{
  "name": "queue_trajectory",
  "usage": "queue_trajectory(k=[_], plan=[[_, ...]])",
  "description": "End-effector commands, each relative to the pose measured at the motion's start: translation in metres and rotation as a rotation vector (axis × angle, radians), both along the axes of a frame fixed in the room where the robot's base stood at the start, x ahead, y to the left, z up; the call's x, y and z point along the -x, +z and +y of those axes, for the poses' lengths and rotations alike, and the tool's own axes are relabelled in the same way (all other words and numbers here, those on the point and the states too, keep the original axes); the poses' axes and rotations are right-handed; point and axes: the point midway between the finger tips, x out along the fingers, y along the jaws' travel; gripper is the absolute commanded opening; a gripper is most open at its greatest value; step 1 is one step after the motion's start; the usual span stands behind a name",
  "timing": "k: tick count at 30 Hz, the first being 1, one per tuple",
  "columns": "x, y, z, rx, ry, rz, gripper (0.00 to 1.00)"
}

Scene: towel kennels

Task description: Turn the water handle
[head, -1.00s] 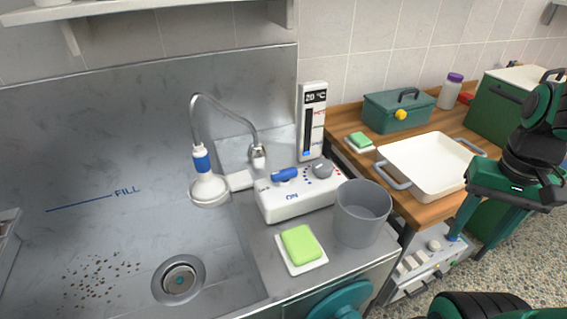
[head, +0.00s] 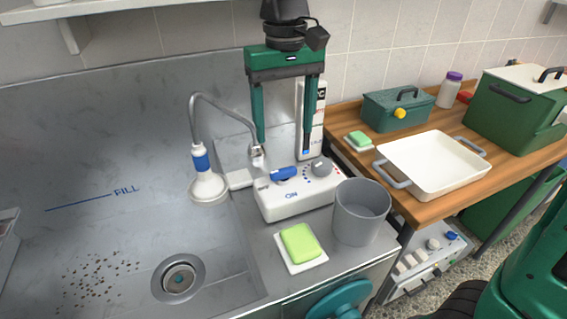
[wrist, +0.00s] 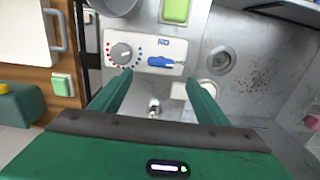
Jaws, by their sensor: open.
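The blue water handle (head: 284,173) sits on top of a white control box (head: 290,203) marked ON, beside a grey round dial (head: 321,167). In the wrist view the handle (wrist: 160,62) lies beyond my fingertips, right of the dial (wrist: 121,53). My gripper (head: 284,150) points down above the box, its green fingers wide apart and empty. In the head view one finger is left of the handle and the other right of it, both apart from it. The wrist view shows my gripper (wrist: 162,80) open too.
A curved hose with a shower head (head: 209,187) stands left of the box over the steel sink (head: 110,230). A grey cup (head: 361,212) and a green sponge (head: 301,243) are in front.

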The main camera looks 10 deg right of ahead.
Motion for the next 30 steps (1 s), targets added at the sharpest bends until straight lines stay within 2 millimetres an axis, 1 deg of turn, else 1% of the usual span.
queue_trajectory(k=[1,5,12,18,24,30], plan=[[0.001,-0.002,0.003,0.000,0.005,0.001,0.69],[0.001,-0.015,0.003,0.001,0.005,0.003,0.69],[0.001,-0.057,0.002,0.002,0.004,0.004,0.69],[0.001,-0.088,0.002,0.001,0.005,0.003,0.69],[0.001,-0.104,0.002,0.000,0.004,0.001,0.69],[0.000,-0.107,0.002,0.000,0.004,-0.001,0.69]])
